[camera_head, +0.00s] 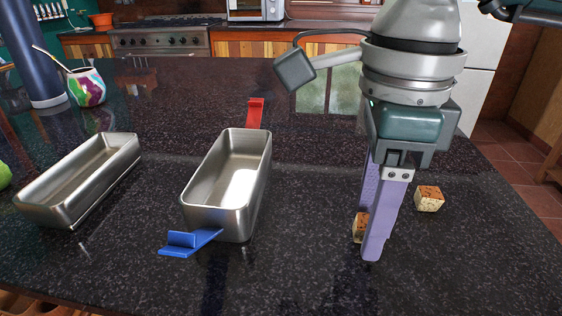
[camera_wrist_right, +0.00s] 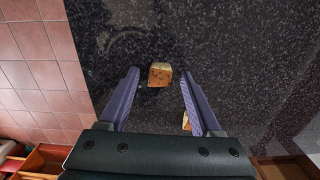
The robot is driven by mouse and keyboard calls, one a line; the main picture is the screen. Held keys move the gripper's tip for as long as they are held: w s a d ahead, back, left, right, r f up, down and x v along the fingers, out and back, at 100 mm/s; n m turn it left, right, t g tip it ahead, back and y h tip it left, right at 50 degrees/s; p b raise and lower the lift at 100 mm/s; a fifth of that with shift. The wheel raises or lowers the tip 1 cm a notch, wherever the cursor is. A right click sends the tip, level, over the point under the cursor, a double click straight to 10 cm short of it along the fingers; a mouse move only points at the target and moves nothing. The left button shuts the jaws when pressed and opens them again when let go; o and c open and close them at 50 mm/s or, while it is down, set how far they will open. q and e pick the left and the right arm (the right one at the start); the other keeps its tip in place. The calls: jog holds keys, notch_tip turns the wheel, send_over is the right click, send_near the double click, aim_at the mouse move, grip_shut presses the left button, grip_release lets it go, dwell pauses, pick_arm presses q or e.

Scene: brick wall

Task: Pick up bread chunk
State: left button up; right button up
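One bread chunk (camera_head: 429,198), a small brown-topped cube, lies on the dark counter right of my right gripper in the head view. A second bread chunk (camera_head: 358,228) lies by the fingers, partly hidden behind the nearer finger. My right gripper (camera_head: 370,236) points down with its purple fingers apart and nothing held. In the right wrist view, one chunk (camera_wrist_right: 160,74) shows between the fingertips of the open gripper (camera_wrist_right: 160,72), apparently below them. Another chunk (camera_wrist_right: 186,120) is mostly hidden by the right finger. My left gripper is not in view.
A metal loaf tin (camera_head: 228,211) stands in mid-counter, with a blue piece (camera_head: 190,242) in front and a red piece (camera_head: 255,112) behind. Another tin (camera_head: 60,213) stands left. A colourful cup (camera_head: 87,88) and dark bottle (camera_head: 35,60) stand far left. The counter's right edge is close.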

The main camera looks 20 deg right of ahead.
grip_shut()
dwell(0.3)
notch_tip(320, 180, up, 20)
jog(key=p, duration=1.4)
